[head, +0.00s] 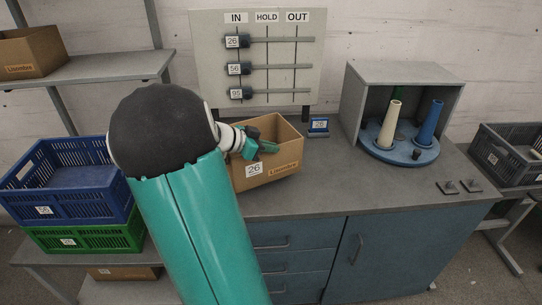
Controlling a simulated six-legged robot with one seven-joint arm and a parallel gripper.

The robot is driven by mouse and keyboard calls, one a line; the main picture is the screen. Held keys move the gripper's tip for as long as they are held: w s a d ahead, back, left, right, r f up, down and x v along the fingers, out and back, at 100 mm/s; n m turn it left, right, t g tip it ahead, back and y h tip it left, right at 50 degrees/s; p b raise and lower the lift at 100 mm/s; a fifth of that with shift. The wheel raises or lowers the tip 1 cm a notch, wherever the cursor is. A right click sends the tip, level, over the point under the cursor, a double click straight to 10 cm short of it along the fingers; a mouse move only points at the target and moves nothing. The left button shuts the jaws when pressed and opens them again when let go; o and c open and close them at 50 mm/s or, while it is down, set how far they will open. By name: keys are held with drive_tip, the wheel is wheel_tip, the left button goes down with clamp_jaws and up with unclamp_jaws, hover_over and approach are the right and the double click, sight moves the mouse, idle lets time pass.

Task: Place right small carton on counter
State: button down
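An open brown carton (284,172) with a "26" label is at the left part of the grey counter (350,185). It looks upright, and its base appears to be at the counter top; I cannot tell if it rests fully there. My gripper (266,147), teal, is at the carton's open top, with its fingers over or inside the opening. I cannot tell whether the fingers touch a carton wall or how far apart they are. My arm hides the carton's left side and the counter's left end.
Another brown carton (32,53) sits on the upper left shelf. Blue (75,193) and green (95,239) crates are stacked at left. A board (215,75) with sliders stands behind. A grey cabinet (450,85) holds cones on a blue disc (400,153). The counter's middle front is clear.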

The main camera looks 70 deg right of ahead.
sight(282, 158)
drive_tip(key=shift+s+d+f, duration=0.1)
drive_tip(key=shift+d+f, duration=0.05)
drive_tip(key=shift+f, duration=0.8)
drive_tip(key=shift+d+f, duration=0.15)
drive_tip(key=shift+f, duration=0.85)
drive_tip(key=c, duration=1.6)
unclamp_jaws()
